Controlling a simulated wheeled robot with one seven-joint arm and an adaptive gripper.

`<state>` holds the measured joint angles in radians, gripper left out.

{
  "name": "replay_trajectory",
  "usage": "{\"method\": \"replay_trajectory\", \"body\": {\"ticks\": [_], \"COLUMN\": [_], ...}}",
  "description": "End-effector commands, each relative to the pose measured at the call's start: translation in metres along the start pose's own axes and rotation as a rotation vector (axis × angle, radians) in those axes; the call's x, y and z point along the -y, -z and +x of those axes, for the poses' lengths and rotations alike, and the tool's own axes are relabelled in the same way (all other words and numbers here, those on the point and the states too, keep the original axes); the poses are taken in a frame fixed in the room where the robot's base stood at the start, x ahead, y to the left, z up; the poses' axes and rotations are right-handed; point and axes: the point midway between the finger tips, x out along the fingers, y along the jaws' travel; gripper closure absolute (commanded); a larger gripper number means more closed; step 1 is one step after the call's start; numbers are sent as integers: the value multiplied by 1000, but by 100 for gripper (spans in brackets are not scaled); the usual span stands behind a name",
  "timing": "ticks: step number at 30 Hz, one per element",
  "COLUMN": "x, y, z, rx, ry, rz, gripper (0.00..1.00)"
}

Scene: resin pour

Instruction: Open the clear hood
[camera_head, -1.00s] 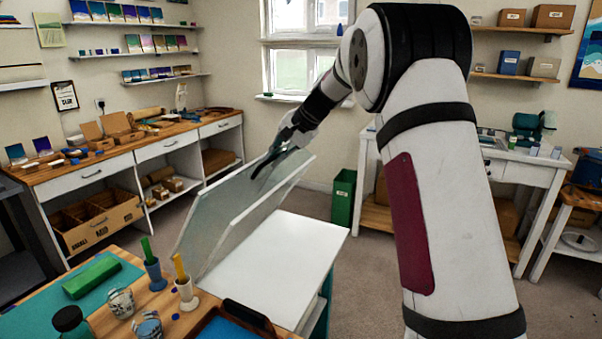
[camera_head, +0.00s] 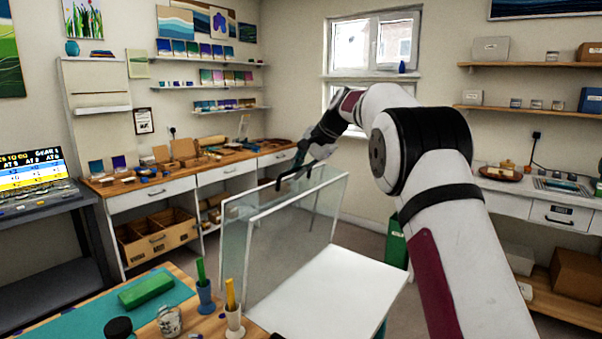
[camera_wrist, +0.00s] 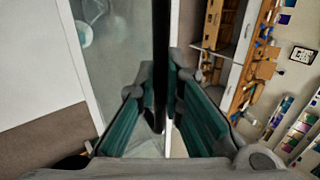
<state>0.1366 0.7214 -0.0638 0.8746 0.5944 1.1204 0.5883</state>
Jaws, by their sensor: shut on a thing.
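The clear hood (camera_head: 292,235) is a see-through box with pale edges. It stands raised along the left side of a white worktop (camera_head: 345,285), most of which lies bare to its right. My gripper (camera_head: 290,180) is at the hood's top edge, on the far left side. In the wrist view my gripper (camera_wrist: 162,125) has its teal finger pads on both sides of a dark bar (camera_wrist: 160,50) at the hood's edge, and it is shut on this bar. The hood's clear panel (camera_wrist: 115,60) shows beside it. The exact grip contact is partly hidden.
A wooden bench in front holds a green block (camera_head: 146,290), a blue cup (camera_head: 205,297), a white cup (camera_head: 234,322) and a glass (camera_head: 169,320). A long counter (camera_head: 190,175) runs behind on the left. A green bin (camera_head: 394,245) stands behind my arm.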

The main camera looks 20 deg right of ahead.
Motion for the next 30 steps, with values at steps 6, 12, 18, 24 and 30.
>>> {"method": "replay_trajectory", "body": {"ticks": [6,12,18,24,30], "x": [-1,-1,0,0,0], "y": [0,0,0,0,1], "z": [1,1,0,-9,-44], "rx": [0,0,0,-1,-3], "ry": [-1,-1,-1,1,2], "rz": [2,2,1,0,1], "gripper": [100,70,70,70,70]}}
